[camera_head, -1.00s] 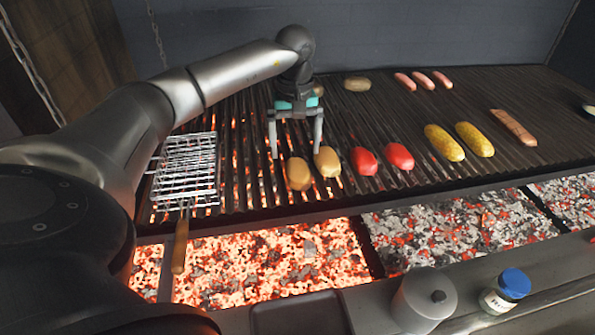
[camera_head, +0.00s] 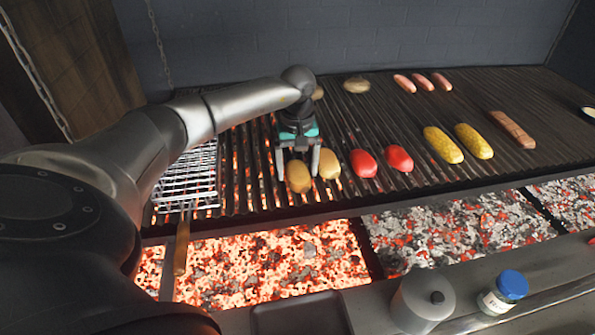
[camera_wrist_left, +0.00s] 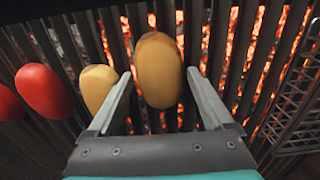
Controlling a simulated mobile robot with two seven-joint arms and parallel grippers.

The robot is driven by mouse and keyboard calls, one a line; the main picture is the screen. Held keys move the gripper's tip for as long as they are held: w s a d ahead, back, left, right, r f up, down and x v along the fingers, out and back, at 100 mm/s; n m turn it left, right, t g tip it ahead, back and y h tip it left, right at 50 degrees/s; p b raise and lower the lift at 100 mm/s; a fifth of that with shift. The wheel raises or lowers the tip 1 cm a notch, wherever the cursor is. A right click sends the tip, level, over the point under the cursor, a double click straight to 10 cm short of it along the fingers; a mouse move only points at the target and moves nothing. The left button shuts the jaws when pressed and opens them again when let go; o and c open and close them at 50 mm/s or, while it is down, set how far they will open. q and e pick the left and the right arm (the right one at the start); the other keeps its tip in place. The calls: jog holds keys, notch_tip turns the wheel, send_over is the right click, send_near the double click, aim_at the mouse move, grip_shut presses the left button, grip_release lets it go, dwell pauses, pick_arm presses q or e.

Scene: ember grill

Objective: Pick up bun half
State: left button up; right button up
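Two tan oval pieces that look like bun halves lie side by side on the grill: a left one (camera_head: 298,177) and a right one (camera_head: 329,164). My left gripper (camera_head: 298,174) is open above the left piece, pointing down. In the left wrist view that left piece (camera_wrist_left: 158,72), browned at one end, shows between the open fingertips (camera_wrist_left: 159,75) with small gaps on both sides. The right piece (camera_wrist_left: 97,86) is just outside one finger. Whether the fingertips are down at the piece's height is hard to tell. My right gripper is out of view.
Two red pieces (camera_head: 363,163) (camera_head: 398,158) and two yellow ones (camera_head: 443,145) (camera_head: 473,141) lie to the right. A wire basket (camera_head: 187,180) stands left. Sausages (camera_head: 423,81) and a brownish oval (camera_head: 357,84) lie behind. Glowing coals (camera_head: 270,265) burn in front.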

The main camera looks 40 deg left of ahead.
pick_arm(q)
jog(key=c, duration=1)
jog(key=shift+r, duration=0.1)
